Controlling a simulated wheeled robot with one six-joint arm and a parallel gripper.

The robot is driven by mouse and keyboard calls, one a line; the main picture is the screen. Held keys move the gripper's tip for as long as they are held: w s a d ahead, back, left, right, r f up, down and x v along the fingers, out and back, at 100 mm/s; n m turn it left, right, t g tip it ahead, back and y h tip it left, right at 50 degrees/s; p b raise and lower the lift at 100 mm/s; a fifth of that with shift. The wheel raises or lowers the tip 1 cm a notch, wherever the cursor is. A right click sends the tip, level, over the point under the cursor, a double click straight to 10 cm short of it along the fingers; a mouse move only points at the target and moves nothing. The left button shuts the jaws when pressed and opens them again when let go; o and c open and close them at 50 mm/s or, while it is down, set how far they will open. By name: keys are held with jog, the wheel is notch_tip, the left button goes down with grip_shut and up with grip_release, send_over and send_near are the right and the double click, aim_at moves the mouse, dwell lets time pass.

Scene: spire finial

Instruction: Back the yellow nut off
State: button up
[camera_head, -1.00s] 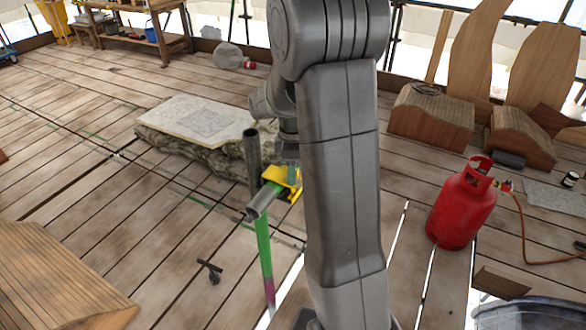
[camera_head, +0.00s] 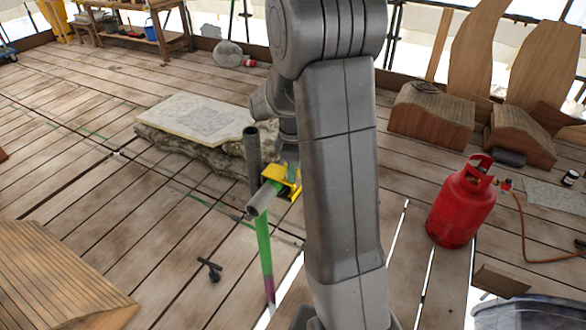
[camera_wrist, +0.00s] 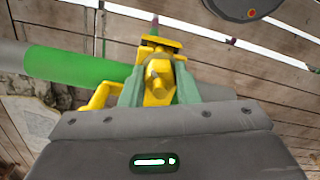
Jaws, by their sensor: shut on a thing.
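A yellow clamp (camera_head: 283,184) sits on a grey and green horizontal tube (camera_head: 262,202) beside the upright pole. In the wrist view the clamp (camera_wrist: 160,43) is close up, with the green stretch of tube (camera_wrist: 75,66) running off to the left. The yellow nut (camera_wrist: 157,77) is between the pale green fingers of my gripper (camera_wrist: 158,88), which is shut on it. In the head view my gripper (camera_head: 292,173) is at the clamp, partly hidden by my arm, and the nut cannot be made out there.
A green and purple pole (camera_head: 265,255) stands below the tube. A red gas cylinder (camera_head: 462,205) with a hose is at the right. A small dark tool (camera_head: 211,269) lies on the planks.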

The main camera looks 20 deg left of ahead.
jog(key=m+b, duration=0.1)
jog(key=m, duration=0.4)
jog(key=shift+m, duration=0.3)
jog(key=m, duration=0.5)
jog(key=shift+r+b, duration=0.1)
jog(key=shift+b, duration=0.2)
jog(key=shift+m, duration=0.3)
jog(key=o, duration=1)
jog(key=shift+c, duration=0.2)
jog(key=shift+r, duration=0.1)
notch_tip(320, 180, up, 14)
jog(key=b, duration=0.1)
jog(key=shift+f, duration=0.2)
jog(key=shift+f, duration=0.15)
